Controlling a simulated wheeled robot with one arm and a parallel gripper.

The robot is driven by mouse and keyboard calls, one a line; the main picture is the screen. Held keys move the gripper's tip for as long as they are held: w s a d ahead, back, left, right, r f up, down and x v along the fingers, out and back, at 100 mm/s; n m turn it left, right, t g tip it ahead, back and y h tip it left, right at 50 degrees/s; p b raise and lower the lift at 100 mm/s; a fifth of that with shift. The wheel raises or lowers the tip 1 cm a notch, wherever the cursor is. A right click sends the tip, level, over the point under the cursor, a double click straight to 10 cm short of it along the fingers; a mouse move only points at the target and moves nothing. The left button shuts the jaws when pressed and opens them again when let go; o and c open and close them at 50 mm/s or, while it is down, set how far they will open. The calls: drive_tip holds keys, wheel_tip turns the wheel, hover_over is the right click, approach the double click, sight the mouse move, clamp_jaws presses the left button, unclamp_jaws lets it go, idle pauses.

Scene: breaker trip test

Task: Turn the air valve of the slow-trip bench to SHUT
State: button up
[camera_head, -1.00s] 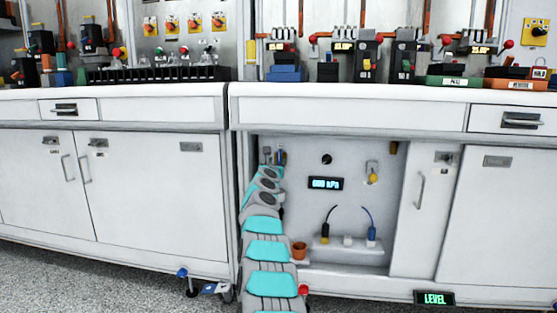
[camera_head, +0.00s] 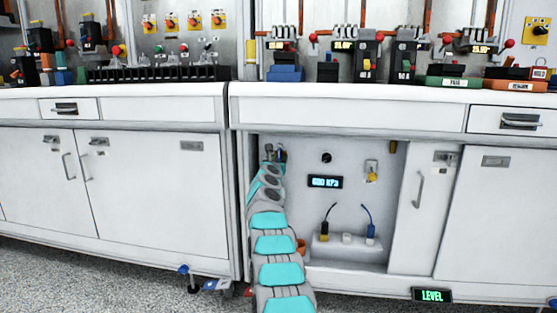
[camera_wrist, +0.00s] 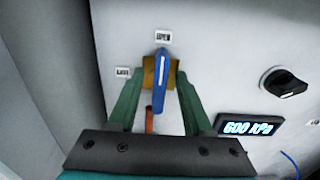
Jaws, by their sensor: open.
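The air valve has a blue lever (camera_wrist: 160,82) on a brass body (camera_wrist: 173,72), on the back panel of the open lower bay. The lever lies roughly upright in the wrist view, its upper end just below a label that seems to read OPEN (camera_wrist: 162,36). A second label (camera_wrist: 123,72), too small to read surely, is left of the brass body. My gripper (camera_wrist: 157,84) is open, with one green finger on each side of the lever. I cannot tell whether either finger touches it. In the head view my gripper (camera_head: 272,155) reaches into the bay's upper left.
A display reading 600 kPa (camera_wrist: 248,128) and a black knob (camera_wrist: 284,83) are to the right. The bay's left side wall (camera_wrist: 50,60) is close. A white shelf (camera_head: 348,247) holds plugs with cables.

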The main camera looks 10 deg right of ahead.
drive_tip(key=shift+c, duration=0.2)
clamp_jaws()
drive_tip(key=shift+n, duration=0.3)
drive_tip(key=n+p, duration=0.1)
drive_tip(key=n, duration=0.1)
drive_tip(key=n+p, duration=0.2)
drive_tip(key=n, duration=0.1)
drive_tip(key=shift+w+a+r+n, duration=0.1)
drive_tip(key=shift+a+r+n, duration=0.05)
drive_tip(key=shift+n, duration=0.15)
drive_tip(key=shift+a+f+n+p, duration=0.1)
drive_tip(key=shift+f+n+p, duration=0.05)
drive_tip(key=shift+n+p, duration=1.6)
drive_tip(key=shift+a+f+n+p, duration=0.1)
drive_tip(key=shift+f+n+p, duration=0.1)
drive_tip(key=shift+n+p, duration=1.5)
drive_tip(key=shift+a+f+n+p, duration=0.15)
drive_tip(key=shift+n+p, duration=0.95)
drive_tip(key=shift+n, duration=1.25)
drive_tip(key=shift+d, duration=0.1)
